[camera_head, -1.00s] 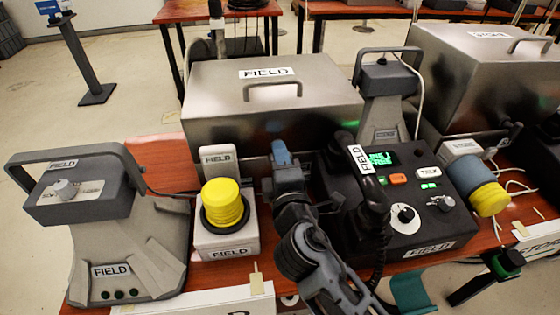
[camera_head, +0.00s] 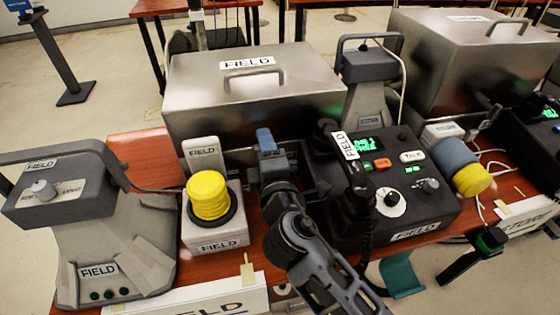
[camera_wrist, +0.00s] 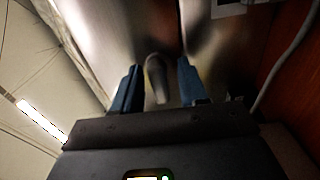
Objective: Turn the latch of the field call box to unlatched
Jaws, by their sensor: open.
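The field call box (camera_head: 200,92) is a brushed-metal case with a FIELD label and a handle (camera_head: 252,80) on its lid. It stands at the back of the table. My gripper (camera_head: 266,142) is at its front face, with blue fingertips pointing toward it. In the wrist view my gripper (camera_wrist: 158,86) is open, one blue finger on each side. A grey rounded lever (camera_wrist: 156,74), apparently the latch, lies between the fingers, with gaps visible on both sides. In the head view my gripper and arm hide the latch.
A yellow button (camera_head: 209,194) on a white base stands left of my arm. A black phone console (camera_head: 430,208) with a handset stands close on the right. A grey FIELD unit (camera_head: 130,230) is at far left. A cable (camera_wrist: 285,62) runs along the wrist view's right.

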